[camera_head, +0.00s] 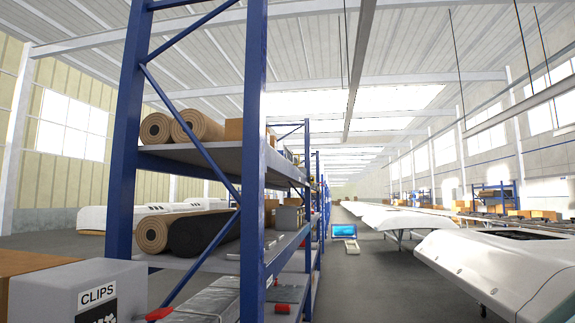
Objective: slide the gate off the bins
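A grey bin labelled CLIPS (75,292) stands at the lower left, cut off by the bottom edge of the picture. I cannot make out a gate across it. Long grey items (205,300) lie on the low shelf to its right, partly behind a blue upright. A red part (160,313) shows beside the bin, and another red part (282,309) shows right of the upright. I cannot tell what the red parts belong to. My gripper is not in view.
A blue shelving rack (256,150) stands close in front, holding brown rolls (155,128), a dark roll (203,234) and boxes. A brown box (30,263) is at the far left. White shells (510,265) line the right. A grey floor aisle (375,275) lies open between.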

